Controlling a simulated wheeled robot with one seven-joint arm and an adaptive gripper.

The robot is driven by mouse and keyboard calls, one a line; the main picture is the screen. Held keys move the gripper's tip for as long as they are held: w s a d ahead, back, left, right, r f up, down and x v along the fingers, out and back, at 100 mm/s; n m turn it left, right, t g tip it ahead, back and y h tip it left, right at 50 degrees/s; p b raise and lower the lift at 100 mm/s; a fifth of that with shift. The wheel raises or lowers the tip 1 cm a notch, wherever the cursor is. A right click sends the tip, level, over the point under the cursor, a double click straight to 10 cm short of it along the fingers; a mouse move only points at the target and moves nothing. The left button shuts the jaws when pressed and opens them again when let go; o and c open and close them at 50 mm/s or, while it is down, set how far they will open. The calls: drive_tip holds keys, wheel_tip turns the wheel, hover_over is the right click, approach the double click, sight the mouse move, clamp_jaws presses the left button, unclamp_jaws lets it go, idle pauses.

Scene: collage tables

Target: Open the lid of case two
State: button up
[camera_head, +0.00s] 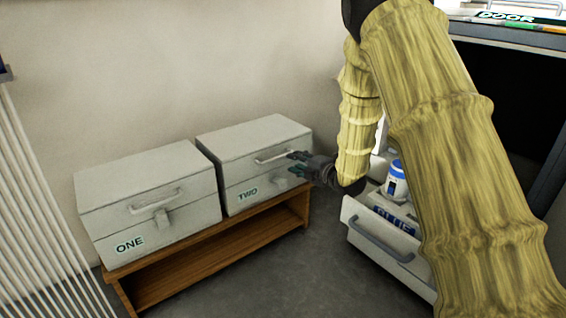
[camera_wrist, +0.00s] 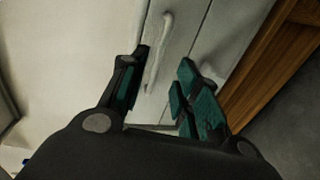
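Case two (camera_head: 235,152) is a pale grey box marked TWO, with its lid shut. It stands on the right part of a low wooden bench. Its bar handle (camera_head: 275,156) is on the front of the lid; the handle also shows in the wrist view (camera_wrist: 158,55). My gripper (camera_head: 298,163) is at the right front of the case, close to the handle's right end. In the wrist view my gripper (camera_wrist: 162,88) has its teal-padded fingers spread apart, with the handle's near end between or just beyond them. Contact with the handle cannot be told.
Case one (camera_head: 145,190), also shut, stands left of case two on the wooden bench (camera_head: 215,256). An open drawer marked BLUE (camera_head: 380,243) with a white and blue container (camera_head: 396,183) is at right, near my arm. A white railing (camera_head: 40,210) is at left. Floor in front is clear.

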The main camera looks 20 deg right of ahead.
sight(282, 157)
drive_tip(key=b+x, duration=0.3)
drive_tip(key=x, duration=0.5)
clamp_jaws()
